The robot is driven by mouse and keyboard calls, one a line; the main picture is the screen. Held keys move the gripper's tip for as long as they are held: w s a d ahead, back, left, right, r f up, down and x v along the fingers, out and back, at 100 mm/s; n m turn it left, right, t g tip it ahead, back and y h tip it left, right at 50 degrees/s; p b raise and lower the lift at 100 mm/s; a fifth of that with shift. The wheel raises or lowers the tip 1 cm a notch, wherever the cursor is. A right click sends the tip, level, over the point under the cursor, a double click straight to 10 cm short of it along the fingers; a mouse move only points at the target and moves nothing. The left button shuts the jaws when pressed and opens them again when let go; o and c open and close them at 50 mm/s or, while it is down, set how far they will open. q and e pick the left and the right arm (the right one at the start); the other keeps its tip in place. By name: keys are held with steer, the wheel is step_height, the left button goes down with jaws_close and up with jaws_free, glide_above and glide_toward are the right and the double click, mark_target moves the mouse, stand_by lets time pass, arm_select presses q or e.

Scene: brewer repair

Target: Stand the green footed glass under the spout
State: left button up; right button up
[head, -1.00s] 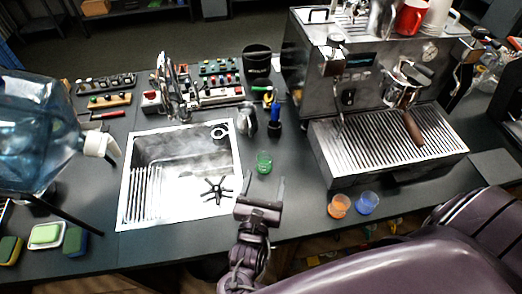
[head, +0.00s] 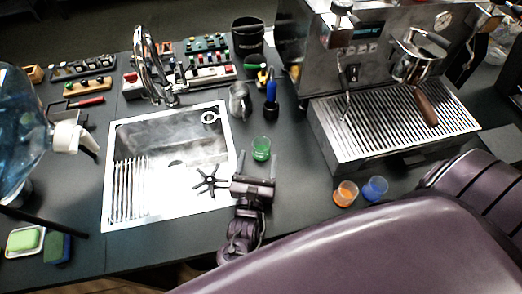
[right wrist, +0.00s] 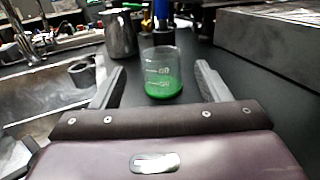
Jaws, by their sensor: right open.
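The green glass (head: 261,149) stands upright on the dark counter, just right of the sink. In the right wrist view the glass (right wrist: 163,72) is clear with measuring marks and green at the bottom; I cannot make out a foot. My right gripper (head: 257,158) is open and close in front of it. In the right wrist view its fingers lie on either side of the near approach to the glass, without visible contact. A water jug's white spout (head: 68,137) is at the left. The coffee machine (head: 345,60) is at the right. My left gripper is not in view.
An orange glass (head: 345,194) and a blue glass (head: 375,189) stand before the machine's drip tray (head: 400,122). A metal pitcher (head: 239,102) and a blue-handled tool (head: 271,97) are behind the green glass. The sink (head: 125,200) lies left.

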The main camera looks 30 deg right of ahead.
mark_target(260, 151)
steer(key=p+x, duration=0.1)
steer(key=x, duration=0.4)
steer(key=shift+w+d+r, duration=0.1)
steer(key=shift+w+d, duration=0.4)
steer(key=shift+w, duration=0.05)
steer(key=shift+s, duration=0.1)
steer(key=shift+c, duration=1.3)
steer(key=c, duration=0.9)
